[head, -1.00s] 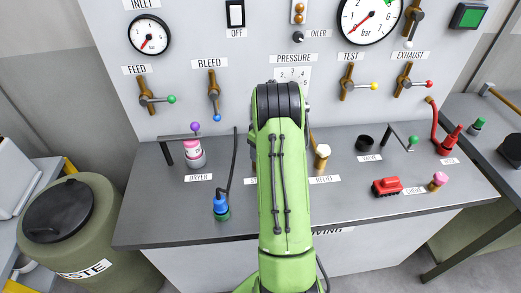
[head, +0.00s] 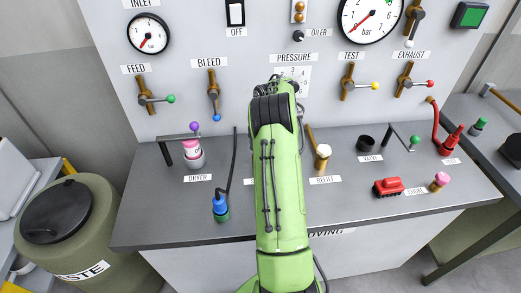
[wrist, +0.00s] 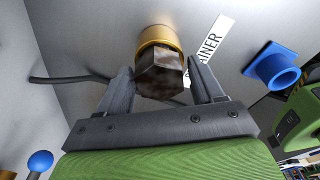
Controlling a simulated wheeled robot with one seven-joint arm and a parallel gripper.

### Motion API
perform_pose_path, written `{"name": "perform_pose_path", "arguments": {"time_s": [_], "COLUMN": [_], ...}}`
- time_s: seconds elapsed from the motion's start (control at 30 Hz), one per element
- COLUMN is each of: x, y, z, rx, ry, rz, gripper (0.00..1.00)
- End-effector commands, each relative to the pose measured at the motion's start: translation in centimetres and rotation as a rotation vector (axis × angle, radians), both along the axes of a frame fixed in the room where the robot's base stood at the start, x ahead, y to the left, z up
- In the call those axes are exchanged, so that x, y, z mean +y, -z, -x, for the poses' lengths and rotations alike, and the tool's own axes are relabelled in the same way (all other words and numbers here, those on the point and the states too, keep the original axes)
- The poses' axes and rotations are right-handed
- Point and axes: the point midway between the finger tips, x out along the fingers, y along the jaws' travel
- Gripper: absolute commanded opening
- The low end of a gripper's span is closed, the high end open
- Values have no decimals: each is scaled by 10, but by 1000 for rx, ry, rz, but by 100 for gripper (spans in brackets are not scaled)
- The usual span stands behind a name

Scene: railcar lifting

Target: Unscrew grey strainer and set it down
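In the wrist view, a dark brown, mottled hex-shaped part (wrist: 160,78) sits in a brass collar (wrist: 161,40). Beside it is a label (wrist: 210,48) whose visible letters end in "AINER". My gripper (wrist: 160,72) has its two grey fingers apart, one on each side of the hex part. The fingers are close to its sides, and I see no clear grip on it. No plainly grey strainer body shows. In the head view, my green arm hides the gripper and this spot.
A blue flanged cup (wrist: 272,66) lies right of the fingers, and a black hose (wrist: 68,78) left. On the bench (head: 290,218) are a dryer pot (head: 194,158), a blue-green fitting (head: 220,208), a relief valve (head: 322,157) and a red block (head: 387,187). A waste drum (head: 70,225) stands left.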

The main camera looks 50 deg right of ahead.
Motion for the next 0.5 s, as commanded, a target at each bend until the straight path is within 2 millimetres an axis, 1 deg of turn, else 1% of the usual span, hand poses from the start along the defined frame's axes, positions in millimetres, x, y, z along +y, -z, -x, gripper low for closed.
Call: {"name": "perform_pose_path", "arguments": {"time_s": [0.2, 0.27, 0.37, 0.5], "x": [0, 0, 1, 1], "y": [0, 0, -1, -1], "z": [0, 0, 0, 1], "rx": [-1, -1, -1, 0], "ry": [3, 28, 242, 633], "rz": [0, 0, -2, -1], "gripper": [68, 68, 68, 68]}}
